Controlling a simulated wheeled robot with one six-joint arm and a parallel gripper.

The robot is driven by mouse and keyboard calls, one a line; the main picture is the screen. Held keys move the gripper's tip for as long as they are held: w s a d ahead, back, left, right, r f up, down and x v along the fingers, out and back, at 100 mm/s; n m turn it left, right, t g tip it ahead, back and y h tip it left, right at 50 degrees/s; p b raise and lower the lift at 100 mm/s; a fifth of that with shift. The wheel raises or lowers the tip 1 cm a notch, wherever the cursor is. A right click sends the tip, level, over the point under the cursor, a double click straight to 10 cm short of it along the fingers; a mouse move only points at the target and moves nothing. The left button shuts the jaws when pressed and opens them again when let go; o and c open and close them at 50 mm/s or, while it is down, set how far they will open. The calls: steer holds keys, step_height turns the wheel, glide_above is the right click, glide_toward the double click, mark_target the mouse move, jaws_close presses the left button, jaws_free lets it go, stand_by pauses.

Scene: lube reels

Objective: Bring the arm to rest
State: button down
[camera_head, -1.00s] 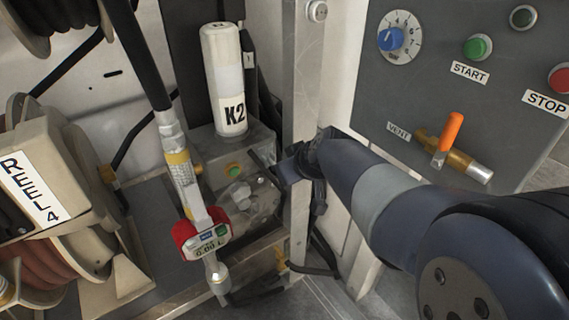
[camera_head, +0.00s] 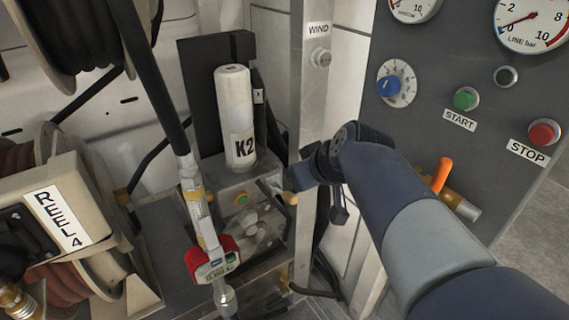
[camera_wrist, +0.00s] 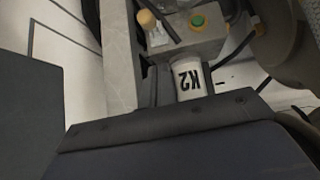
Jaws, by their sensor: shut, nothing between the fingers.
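My gripper (camera_head: 300,180) is in the head view, at the end of my dark blue arm, which comes in from the lower right. It is small and dark there, shut and empty. It is in front of the grey post, to the right of the white K2 cylinder (camera_head: 236,115). A tan-knobbed lever (camera_head: 291,198) on the grey box shows just below it; I cannot tell how far apart they are. The wrist view shows the K2 cylinder (camera_wrist: 189,80) upside down and the lever's tan knob (camera_wrist: 146,18). Dark blue surfaces fill its lower part, and no fingertips can be made out.
The control panel (camera_head: 480,85) stands at the right, with a green START button (camera_head: 466,98), a red STOP button (camera_head: 543,132) and an orange-handled valve (camera_head: 442,175) close behind my arm. A hose nozzle (camera_head: 205,225) hangs at the left beside Reel 4 (camera_head: 57,218).

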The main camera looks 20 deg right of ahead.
steer(key=shift+s+r, duration=0.2)
steer(key=shift+r, duration=0.15)
steer(key=shift+f, duration=0.1)
steer(key=w+f+b, duration=0.3)
steer(key=w+f, duration=0.1)
steer(key=f, duration=0.3)
steer(key=w+a+r+g+h+p, duration=0.2)
steer(key=w+r+g+p, duration=0.2)
steer(key=p, duration=1.5)
steer(key=shift+w+a+r+g, duration=0.2)
steer(key=shift+w+r+g, duration=0.05)
steer(key=shift+r+g, duration=1.25)
